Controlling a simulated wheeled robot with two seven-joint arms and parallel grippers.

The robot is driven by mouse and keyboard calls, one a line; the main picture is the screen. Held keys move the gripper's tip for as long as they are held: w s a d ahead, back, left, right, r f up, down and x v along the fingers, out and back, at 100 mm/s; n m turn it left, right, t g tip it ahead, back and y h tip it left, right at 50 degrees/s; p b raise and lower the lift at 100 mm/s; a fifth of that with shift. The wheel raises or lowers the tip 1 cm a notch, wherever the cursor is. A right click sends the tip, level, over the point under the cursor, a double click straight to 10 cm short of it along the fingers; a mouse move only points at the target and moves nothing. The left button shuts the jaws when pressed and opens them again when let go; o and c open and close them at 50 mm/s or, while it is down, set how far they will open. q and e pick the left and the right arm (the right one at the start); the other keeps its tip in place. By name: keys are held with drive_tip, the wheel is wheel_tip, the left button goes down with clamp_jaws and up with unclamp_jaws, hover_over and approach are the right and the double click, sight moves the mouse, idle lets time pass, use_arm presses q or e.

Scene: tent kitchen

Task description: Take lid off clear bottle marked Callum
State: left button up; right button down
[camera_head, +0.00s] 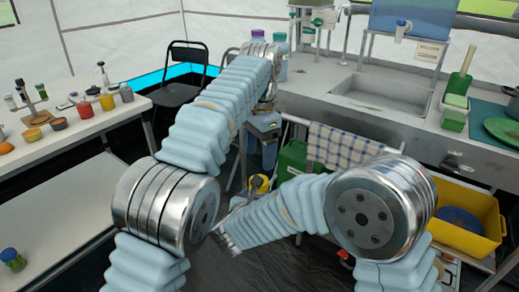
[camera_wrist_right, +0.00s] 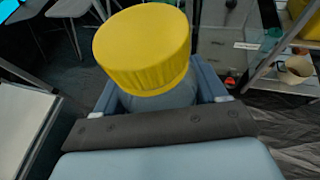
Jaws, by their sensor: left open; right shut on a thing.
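A bottle with a wide ribbed yellow lid (camera_wrist_right: 143,48) is in my right gripper (camera_wrist_right: 165,100), which is shut on the bottle's body below the lid. The lid is on the bottle. Only a little of the grey-looking body shows, and no name can be read. In the head view the yellow lid (camera_head: 259,183) shows small between my two arms, and most of the right gripper is hidden. My left gripper (camera_head: 264,135) hangs above and beyond the lid, pointing down, open and apart from it.
Other bottles, one with a purple lid (camera_head: 258,34), stand on the counter by the sink (camera_head: 383,95). A white table (camera_head: 80,130) with several jars is at left. A checked towel (camera_head: 345,147) hangs on the counter front. A yellow bin (camera_head: 468,215) is at right.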

use_arm(q)
wheel_tip(320, 180, down, 8)
drive_tip(key=shift+r, duration=0.1)
idle(0.4)
drive_tip(key=shift+c, duration=0.3)
drive_tip(key=c, duration=1)
drive_tip(key=n, duration=0.4)
drive_tip(key=shift+c, duration=0.2)
drive_tip(key=n, duration=0.5)
drive_tip(key=shift+r, duration=0.25)
drive_tip(key=shift+r, duration=0.85)
